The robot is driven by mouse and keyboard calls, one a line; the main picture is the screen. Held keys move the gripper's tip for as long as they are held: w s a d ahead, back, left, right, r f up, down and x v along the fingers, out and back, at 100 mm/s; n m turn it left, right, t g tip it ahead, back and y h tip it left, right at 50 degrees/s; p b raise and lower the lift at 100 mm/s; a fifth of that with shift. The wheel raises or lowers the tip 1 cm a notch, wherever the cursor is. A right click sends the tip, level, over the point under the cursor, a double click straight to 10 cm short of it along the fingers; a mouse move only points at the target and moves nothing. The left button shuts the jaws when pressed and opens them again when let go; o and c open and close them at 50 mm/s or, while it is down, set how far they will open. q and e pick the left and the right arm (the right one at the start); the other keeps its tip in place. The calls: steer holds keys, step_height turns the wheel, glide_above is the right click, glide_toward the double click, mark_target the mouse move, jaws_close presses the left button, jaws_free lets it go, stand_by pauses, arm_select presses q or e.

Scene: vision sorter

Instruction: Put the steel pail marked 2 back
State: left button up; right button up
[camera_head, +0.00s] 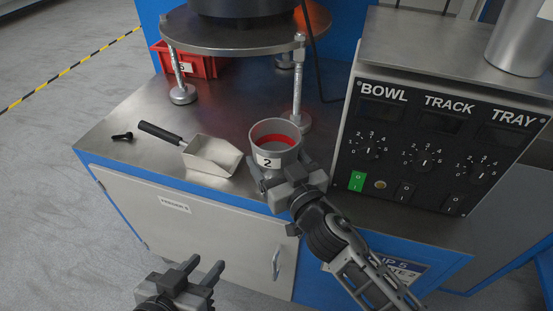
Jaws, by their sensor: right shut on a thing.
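The steel pail marked 2 (265,161) is at the front edge of the steel bench top, upright, with a red band inside its rim. My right gripper (286,181) is shut on it at its front right side. The gripper hides the pail's lower part, so I cannot tell whether its base touches the bench. My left gripper (202,277) is open and empty, low in front of the cabinet and apart from the bench top.
A scoop (207,154) with a black handle lies left of the pail, and a small black part (122,136) farther left. The control box (433,139) stands close on the right. A round raised plate (230,38) on legs and a red bin (190,62) are behind.

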steer(key=shift+f, duration=0.15)
steer(key=o, duration=1.5)
steer(key=shift+r, duration=0.2)
steer(key=v, duration=1.2)
